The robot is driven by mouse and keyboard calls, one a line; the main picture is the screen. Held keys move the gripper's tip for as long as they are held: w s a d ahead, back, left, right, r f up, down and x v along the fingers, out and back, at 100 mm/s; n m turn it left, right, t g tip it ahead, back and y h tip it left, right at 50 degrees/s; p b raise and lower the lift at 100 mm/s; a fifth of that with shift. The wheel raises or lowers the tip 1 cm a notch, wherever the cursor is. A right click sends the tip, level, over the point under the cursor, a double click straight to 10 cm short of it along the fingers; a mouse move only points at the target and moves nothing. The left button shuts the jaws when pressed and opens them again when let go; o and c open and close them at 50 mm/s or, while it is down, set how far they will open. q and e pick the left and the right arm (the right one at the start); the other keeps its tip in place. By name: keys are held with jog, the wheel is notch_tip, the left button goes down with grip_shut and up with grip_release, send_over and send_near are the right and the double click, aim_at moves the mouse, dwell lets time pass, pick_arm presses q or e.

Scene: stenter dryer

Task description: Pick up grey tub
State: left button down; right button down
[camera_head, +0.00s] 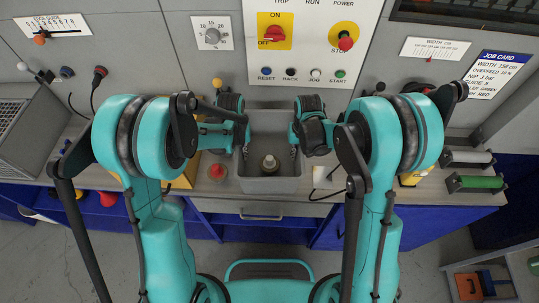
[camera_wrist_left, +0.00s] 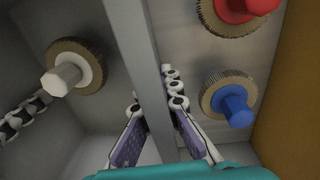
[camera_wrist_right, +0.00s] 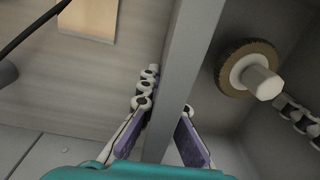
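The grey tub (camera_head: 268,186) is an open box at the middle of the worktop's front edge. A brush wheel with a whitish knob (camera_head: 270,162) is inside it; this wheel also shows in the left wrist view (camera_wrist_left: 62,78). My left gripper (camera_head: 243,150) is at the tub's left wall, and my right gripper (camera_head: 294,152) is at its right wall. In both wrist views a tub wall (camera_wrist_left: 140,50) runs between the two fingers, one finger inside and one outside. The fingers appear closed against the wall on each side. Whether the tub is clear of the worktop cannot be told.
A red-knobbed brush wheel (camera_head: 217,171) stands left of the tub; a blue-knobbed one (camera_wrist_left: 234,108) is near it. An orange-yellow box (camera_head: 187,178) is further left. The control panel (camera_head: 308,40) rises behind.

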pick_arm(q)
jog(key=shift+r, duration=0.1)
pick_arm(e)
jog(key=shift+r, duration=0.1)
